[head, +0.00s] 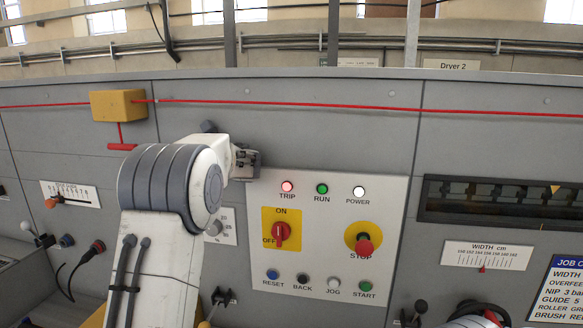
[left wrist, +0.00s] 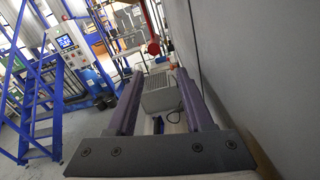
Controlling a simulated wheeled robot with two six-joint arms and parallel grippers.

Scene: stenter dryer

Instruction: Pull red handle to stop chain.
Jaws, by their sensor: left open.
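The red T-shaped handle (head: 121,140) hangs on a short red stem below a yellow box (head: 118,104) at the upper left of the grey machine front. A red cord (head: 300,104) runs along the panel on both sides of the box. My left gripper (head: 248,164) is to the right of the handle and slightly lower, well apart from it, near the control panel's upper left corner. In the left wrist view its two fingers (left wrist: 158,78) are spread with nothing between them. A red rounded thing (left wrist: 153,48) shows beyond the fingertips; I cannot tell what it is.
A control panel (head: 330,190) carries a red STOP button (head: 364,244), a red ON/OFF switch (head: 281,233) and TRIP, RUN and POWER lamps; TRIP glows red. A dark window slot (head: 500,203) is at right. The wrist view shows blue stairs (left wrist: 40,105) at left and a grey wall at right.

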